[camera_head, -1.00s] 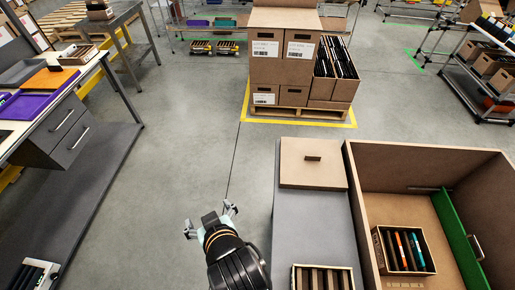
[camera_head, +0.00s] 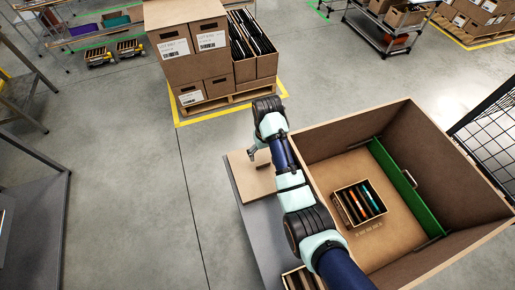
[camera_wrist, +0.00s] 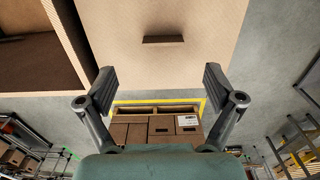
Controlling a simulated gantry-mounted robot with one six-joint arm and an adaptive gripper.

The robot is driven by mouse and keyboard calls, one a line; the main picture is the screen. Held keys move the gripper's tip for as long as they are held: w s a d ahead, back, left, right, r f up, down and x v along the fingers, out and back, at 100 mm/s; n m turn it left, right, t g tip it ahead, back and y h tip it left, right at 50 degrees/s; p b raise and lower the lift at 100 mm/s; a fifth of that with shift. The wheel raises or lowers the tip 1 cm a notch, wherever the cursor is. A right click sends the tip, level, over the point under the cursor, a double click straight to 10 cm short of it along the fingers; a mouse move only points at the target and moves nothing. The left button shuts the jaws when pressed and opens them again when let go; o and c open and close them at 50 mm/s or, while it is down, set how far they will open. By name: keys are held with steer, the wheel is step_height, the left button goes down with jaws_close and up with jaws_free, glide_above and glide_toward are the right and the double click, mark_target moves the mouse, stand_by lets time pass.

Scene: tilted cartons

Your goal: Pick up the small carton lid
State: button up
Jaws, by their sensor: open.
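The small carton lid (camera_head: 247,181) is a flat brown square lying on the grey table (camera_head: 262,236). A short dark handle sticks up from it (camera_head: 263,165). My gripper (camera_head: 253,154) is above the lid, close to the handle; my arm hides part of the lid's far side. In the wrist view the lid (camera_wrist: 190,62) fills the upper middle, with its handle (camera_wrist: 163,39) ahead of and between the two spread fingers (camera_wrist: 160,78). The fingers are open, with nothing between them, and apart from the handle.
A large open carton (camera_head: 335,134) stands right of the lid, its wall close beside my arm. It holds a small box of coloured items (camera_head: 345,212) and a green divider (camera_head: 400,182). Stacked cartons (camera_head: 190,40) stand on a pallet behind.

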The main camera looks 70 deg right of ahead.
mark_target(263, 164)
steer(key=shift+f, duration=0.3)
steer(key=shift+s+a+f+b, duration=0.1)
steer(key=shift+a+f+b, duration=0.1)
steer(key=shift+f, duration=0.35)
steer(key=shift+s+a+f+b, duration=0.1)
steer(key=shift+f+b, duration=0.1)
steer(key=shift+f, duration=0.35)
steer(key=f, duration=0.1)
steer(key=f+b, duration=0.1)
steer(key=f, duration=0.3)
steer(key=shift+w+d+f+b, duration=0.1)
steer(key=shift+w+d+b, duration=0.05)
steer(key=shift+w+b, duration=0.2)
steer(key=c, duration=1.1)
step_height(263, 164, up, 20)
steer(key=p, duration=1)
